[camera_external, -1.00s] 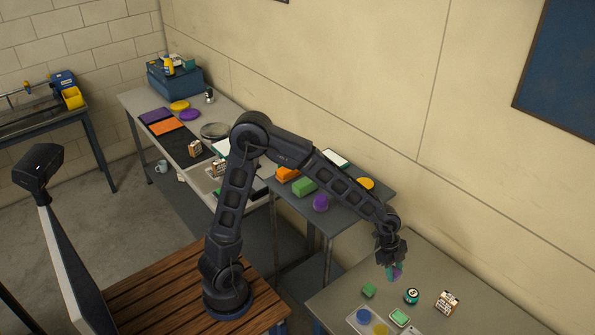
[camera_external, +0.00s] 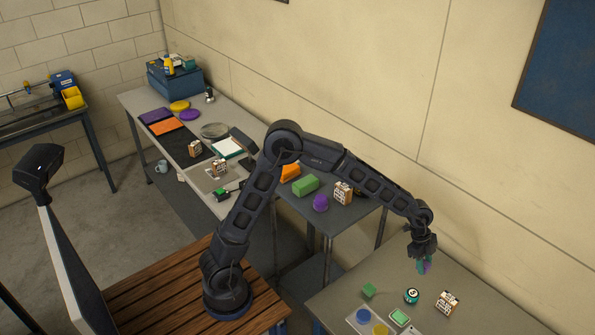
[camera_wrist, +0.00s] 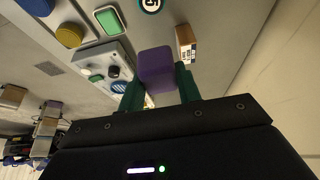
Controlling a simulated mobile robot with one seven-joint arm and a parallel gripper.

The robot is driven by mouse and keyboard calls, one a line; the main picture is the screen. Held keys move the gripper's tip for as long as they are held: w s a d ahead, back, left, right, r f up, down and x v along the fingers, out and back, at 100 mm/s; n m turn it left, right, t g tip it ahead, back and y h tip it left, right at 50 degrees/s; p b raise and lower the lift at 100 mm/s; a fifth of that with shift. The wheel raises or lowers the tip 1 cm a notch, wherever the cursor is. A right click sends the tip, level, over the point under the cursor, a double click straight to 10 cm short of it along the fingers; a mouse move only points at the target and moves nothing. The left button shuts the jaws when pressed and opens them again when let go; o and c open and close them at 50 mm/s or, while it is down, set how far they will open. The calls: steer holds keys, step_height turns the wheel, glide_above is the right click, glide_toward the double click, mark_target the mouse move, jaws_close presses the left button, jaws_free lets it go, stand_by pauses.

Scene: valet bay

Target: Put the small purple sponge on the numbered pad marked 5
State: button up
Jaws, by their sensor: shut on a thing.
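My gripper (camera_external: 424,264) is shut on the small purple sponge (camera_wrist: 157,68), held between its green fingers in the wrist view. In the external view the sponge (camera_external: 428,267) shows partly behind the fingers, above the right-hand table. A round dark teal pad with a white number face (camera_external: 412,296) lies on that table, below and left of my gripper. At the top edge of the wrist view the pad (camera_wrist: 151,4) is cut off; its number ends in a 5, but I cannot read it surely.
A patterned wooden block (camera_external: 448,302) stands right of the round pad. Blue (camera_external: 363,316), yellow (camera_external: 380,330) and green (camera_external: 399,317) pieces are at the front. Bare tabletop lies behind, towards the wall.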

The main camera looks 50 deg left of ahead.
mark_target(416, 295)
step_height(416, 295, down, 15)
stand_by(0.6)
steer(key=shift+f, duration=0.1)
steer(key=o, duration=0.9)
steer(key=shift+o, duration=0.2)
